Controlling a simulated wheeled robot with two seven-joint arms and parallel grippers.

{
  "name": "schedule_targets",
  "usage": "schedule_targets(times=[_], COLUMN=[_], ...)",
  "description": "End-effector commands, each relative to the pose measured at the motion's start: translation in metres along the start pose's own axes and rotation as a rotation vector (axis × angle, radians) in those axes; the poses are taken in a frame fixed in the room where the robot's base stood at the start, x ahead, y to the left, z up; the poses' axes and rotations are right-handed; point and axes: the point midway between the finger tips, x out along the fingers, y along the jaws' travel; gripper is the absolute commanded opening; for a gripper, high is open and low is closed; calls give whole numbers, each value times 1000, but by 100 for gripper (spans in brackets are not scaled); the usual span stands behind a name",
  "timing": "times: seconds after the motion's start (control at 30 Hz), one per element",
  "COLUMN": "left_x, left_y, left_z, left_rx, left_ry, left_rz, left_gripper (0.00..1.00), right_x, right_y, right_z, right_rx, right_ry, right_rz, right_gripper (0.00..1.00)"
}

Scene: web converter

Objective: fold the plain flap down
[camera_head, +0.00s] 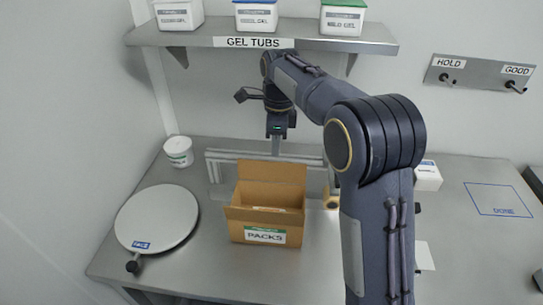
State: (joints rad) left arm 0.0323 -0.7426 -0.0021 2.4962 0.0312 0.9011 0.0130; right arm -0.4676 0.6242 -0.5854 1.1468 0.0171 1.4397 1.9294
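An open cardboard box (260,222) stands on the steel table, with a green-edged "PACKS" label (265,235) on its front. Its plain back flap (271,173) stands upright with no label showing. A front flap (250,215) lies along the front edge, above the label. My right gripper (277,147) points down just behind and above the back flap, near its top edge. Its fingertips are small and partly hidden, so I cannot tell whether they are open or whether they touch the flap. My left gripper is out of view.
A metal frame (218,170) stands behind the box. A round white plate (157,218) lies left, with a white tub (178,150) behind it. A shelf (200,40) with tubs hangs above my gripper. A "DONE" outline (500,198) is on the right.

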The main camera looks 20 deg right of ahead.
Motion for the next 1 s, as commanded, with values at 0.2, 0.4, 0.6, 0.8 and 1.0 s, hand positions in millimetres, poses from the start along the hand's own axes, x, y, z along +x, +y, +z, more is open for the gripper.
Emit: schedule_targets(times=[0.2,0.4,0.6,0.8,1.0], left_x=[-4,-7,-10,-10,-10], left_y=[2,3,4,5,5], left_z=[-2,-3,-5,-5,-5], left_rx=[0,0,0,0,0], left_ry=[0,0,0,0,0], left_rz=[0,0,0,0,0], left_gripper=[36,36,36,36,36], right_x=[7,38,66,77,77], right_y=[-7,-6,-6,-7,-7], right_z=[12,10,9,9,9], right_rx=[68,66,65,65,64], right_ry=[41,41,39,37,36], right_rz=[-9,-5,-7,-9,-10], right_gripper=[16,16,16,16,16])
